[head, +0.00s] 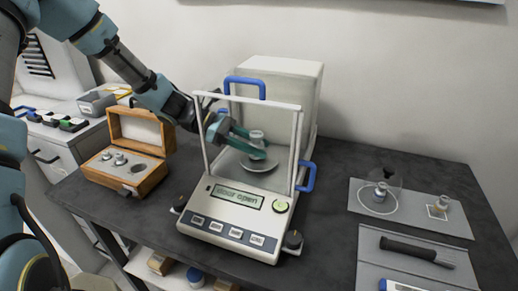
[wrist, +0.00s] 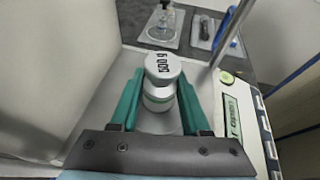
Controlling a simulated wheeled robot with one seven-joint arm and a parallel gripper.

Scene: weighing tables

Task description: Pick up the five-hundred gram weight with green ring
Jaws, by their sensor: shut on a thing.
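The five-hundred gram weight (head: 257,135) is a silver knobbed cylinder inside the balance, over its round pan (head: 262,165). In the wrist view the weight (wrist: 162,66) shows "500 g" on its top and a thin greenish band below the knob. My gripper (head: 252,141) reaches in from the left. In the wrist view its green fingers (wrist: 160,97) lie on both sides of the weight, shut on it. I cannot tell whether the weight's base touches the pan.
The balance (head: 225,225) has an open front frame and blue handles; its display seems to read "door open". A wooden weight box (head: 152,183) stands open at left.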

